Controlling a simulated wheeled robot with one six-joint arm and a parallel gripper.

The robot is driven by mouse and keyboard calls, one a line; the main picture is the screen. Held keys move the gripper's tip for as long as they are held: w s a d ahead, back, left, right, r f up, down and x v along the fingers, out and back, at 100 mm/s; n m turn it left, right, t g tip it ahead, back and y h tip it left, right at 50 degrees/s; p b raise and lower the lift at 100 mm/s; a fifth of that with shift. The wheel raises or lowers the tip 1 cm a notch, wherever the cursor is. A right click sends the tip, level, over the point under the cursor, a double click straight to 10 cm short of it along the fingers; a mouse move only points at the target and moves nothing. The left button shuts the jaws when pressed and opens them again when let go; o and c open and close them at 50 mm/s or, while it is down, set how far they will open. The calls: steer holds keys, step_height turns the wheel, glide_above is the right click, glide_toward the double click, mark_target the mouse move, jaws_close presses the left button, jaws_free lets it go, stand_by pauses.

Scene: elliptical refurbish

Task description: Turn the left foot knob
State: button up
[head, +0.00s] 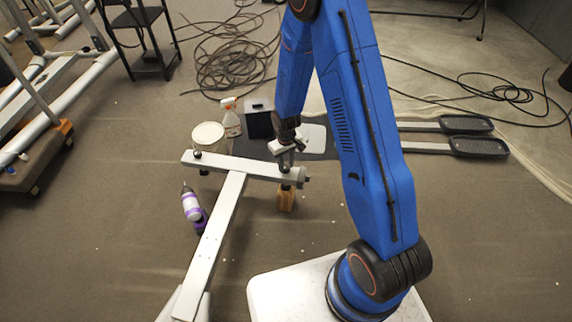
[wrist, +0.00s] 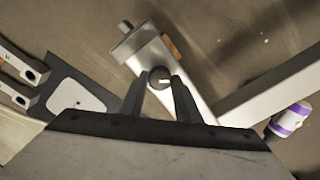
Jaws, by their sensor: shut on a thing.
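A grey T-shaped elliptical frame (head: 222,222) stands on the floor, with a crossbar (head: 240,168) at its far end. One dark round foot knob (head: 197,154) sits on top of the crossbar's left end. My gripper (head: 287,162) is pointed down at the crossbar's right end. In the wrist view my gripper (wrist: 160,84) has its two fingers on either side of a round knob (wrist: 160,75) on the bar, shut on it. In the head view the gripper mostly hides this knob.
A wooden block (head: 286,200) is under the crossbar's right end. A purple and white drill (head: 193,208), a pale round tub (head: 208,137) and a spray bottle (head: 231,120) are nearby. Two black pedals (head: 479,147) lie to the right. Cables (head: 235,60) lie behind.

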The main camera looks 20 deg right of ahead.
mark_target(286, 166)
steer(key=shift+n, duration=3)
steer(key=o, duration=1.1)
steer(key=shift+r, duration=0.1)
steer(key=shift+r, duration=8.6)
